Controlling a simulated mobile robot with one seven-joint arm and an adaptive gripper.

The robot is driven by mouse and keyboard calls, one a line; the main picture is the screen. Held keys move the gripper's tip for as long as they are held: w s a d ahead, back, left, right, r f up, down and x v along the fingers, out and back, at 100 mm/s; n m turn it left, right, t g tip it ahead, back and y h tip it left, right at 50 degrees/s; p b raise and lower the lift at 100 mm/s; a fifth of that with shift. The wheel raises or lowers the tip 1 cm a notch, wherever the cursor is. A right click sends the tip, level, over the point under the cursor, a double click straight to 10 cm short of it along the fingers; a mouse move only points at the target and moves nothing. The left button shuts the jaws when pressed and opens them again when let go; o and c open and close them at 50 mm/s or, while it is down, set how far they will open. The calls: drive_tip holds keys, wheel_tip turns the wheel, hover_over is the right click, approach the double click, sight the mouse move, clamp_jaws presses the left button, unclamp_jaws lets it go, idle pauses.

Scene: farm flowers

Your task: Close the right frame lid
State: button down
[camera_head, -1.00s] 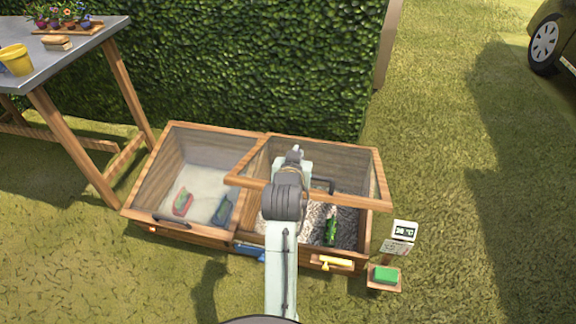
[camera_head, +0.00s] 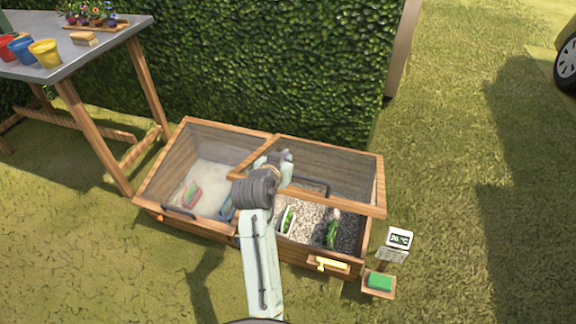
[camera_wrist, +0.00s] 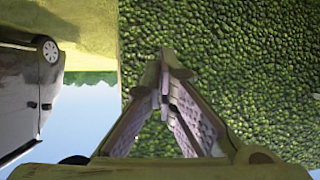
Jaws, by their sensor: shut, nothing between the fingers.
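The right frame lid (camera_head: 351,204) is a wood-framed clear pane, part-way open. Its front bar stands above the right box (camera_head: 298,254), with a dark handle (camera_head: 313,185) on it. My gripper (camera_head: 286,156) is near the lid's left half, behind the front bar in the head view. My wrist covers part of the bar's left end, and I cannot tell if the gripper touches the lid. In the wrist view my gripper's fingers (camera_wrist: 164,76) meet at the tips, with nothing between them, facing the hedge.
The left frame lid (camera_head: 205,227) is down, with a dark handle. Small green-planted trays sit on gravel in the right box. A thermometer sign (camera_head: 399,239) and green block (camera_head: 379,281) stand at right. A potting table (camera_head: 95,50) is at left, the hedge (camera_head: 270,60) behind.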

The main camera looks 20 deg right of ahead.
drive_tip(key=x, duration=0.3)
drive_tip(key=shift+w+d+f, duration=0.1)
drive_tip(key=shift+w+d, duration=0.15)
drive_tip(key=shift+w, duration=0.05)
drive_tip(key=f, duration=0.2)
drive_tip(key=shift+s+a+f+p, duration=0.25)
drive_tip(key=shift+s+f+p, duration=0.05)
drive_tip(key=shift+f+p, duration=0.05)
drive_tip(key=shift+s+a+f, duration=0.1)
drive_tip(key=shift+f, duration=0.55)
